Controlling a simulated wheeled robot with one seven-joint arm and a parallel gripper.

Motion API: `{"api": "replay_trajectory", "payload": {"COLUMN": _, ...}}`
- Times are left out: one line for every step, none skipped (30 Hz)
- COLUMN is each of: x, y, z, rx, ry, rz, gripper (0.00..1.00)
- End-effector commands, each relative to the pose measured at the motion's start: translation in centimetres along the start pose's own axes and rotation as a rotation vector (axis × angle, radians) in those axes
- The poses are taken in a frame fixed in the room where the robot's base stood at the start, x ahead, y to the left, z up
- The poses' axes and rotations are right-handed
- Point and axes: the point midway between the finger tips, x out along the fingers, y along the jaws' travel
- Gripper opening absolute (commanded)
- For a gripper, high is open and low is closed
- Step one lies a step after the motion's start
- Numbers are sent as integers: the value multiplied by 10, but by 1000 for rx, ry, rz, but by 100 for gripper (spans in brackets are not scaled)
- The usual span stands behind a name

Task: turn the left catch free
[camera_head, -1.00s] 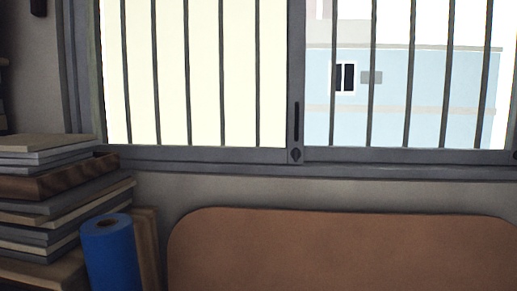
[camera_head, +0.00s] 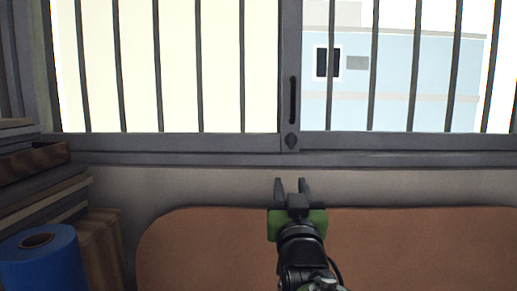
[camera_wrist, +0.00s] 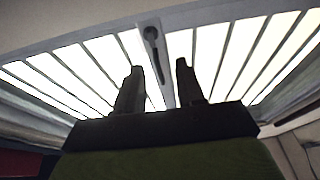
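A small dark catch (camera_head: 291,142) sits low on the window's middle upright, below a long dark slot-like pull (camera_head: 293,100). It points downward and is small, so its exact setting is hard to tell. In the wrist view the catch (camera_wrist: 151,34) shows on the upright, beyond the fingers. My gripper (camera_head: 291,184) is open and empty, its two dark fingers pointing up, just below the sill in the picture. In the wrist view the gripper (camera_wrist: 159,70) has its fingers apart, with the upright between them. It appears apart from the catch.
Dark vertical bars (camera_head: 159,70) cross the window panes. A brown rounded panel (camera_head: 190,250) stands below the window, behind my arm. A stack of boards (camera_head: 55,195) and a blue roll (camera_head: 42,262) stand at the left. The space before the catch looks clear.

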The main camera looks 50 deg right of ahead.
Motion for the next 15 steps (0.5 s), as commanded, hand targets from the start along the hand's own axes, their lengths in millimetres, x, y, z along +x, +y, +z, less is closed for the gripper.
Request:
{"api": "replay_trajectory", "payload": {"x": 2, "y": 11, "z": -5, "rx": -10, "ry": 40, "rz": 28, "gripper": 38}}
{"api": "replay_trajectory", "payload": {"x": 3, "y": 14, "z": -8, "rx": -13, "ry": 58, "rz": 36, "gripper": 38}}
{"api": "replay_trajectory", "payload": {"x": 6, "y": 16, "z": -10, "rx": -15, "ry": 69, "rz": 42, "gripper": 38}}
{"api": "replay_trajectory", "payload": {"x": 8, "y": 17, "z": -12, "rx": -16, "ry": 72, "rz": 43, "gripper": 38}}
{"api": "replay_trajectory", "payload": {"x": 12, "y": 17, "z": -13, "rx": -16, "ry": 73, "rz": 42, "gripper": 38}}
{"api": "replay_trajectory", "payload": {"x": 19, "y": 16, "z": -14, "rx": -16, "ry": 72, "rz": 42, "gripper": 38}}
{"api": "replay_trajectory", "payload": {"x": 25, "y": 17, "z": -14, "rx": -16, "ry": 70, "rz": 42, "gripper": 38}}
{"api": "replay_trajectory", "payload": {"x": 32, "y": 17, "z": -15, "rx": -16, "ry": 70, "rz": 42, "gripper": 38}}
{"api": "replay_trajectory", "payload": {"x": 42, "y": 18, "z": -16, "rx": -16, "ry": 69, "rz": 42, "gripper": 38}}
{"api": "replay_trajectory", "payload": {"x": 50, "y": 18, "z": -17, "rx": -16, "ry": 68, "rz": 41, "gripper": 38}}
{"api": "replay_trajectory", "payload": {"x": 58, "y": 18, "z": -18, "rx": -15, "ry": 68, "rz": 40, "gripper": 38}}
{"api": "replay_trajectory", "payload": {"x": 68, "y": 18, "z": -19, "rx": -15, "ry": 69, "rz": 40, "gripper": 38}}
{"api": "replay_trajectory", "payload": {"x": 76, "y": 18, "z": -20, "rx": -15, "ry": 68, "rz": 40, "gripper": 38}}
{"api": "replay_trajectory", "payload": {"x": 83, "y": 19, "z": -21, "rx": -15, "ry": 69, "rz": 40, "gripper": 38}}
{"api": "replay_trajectory", "payload": {"x": 93, "y": 19, "z": -22, "rx": -15, "ry": 69, "rz": 40, "gripper": 38}}
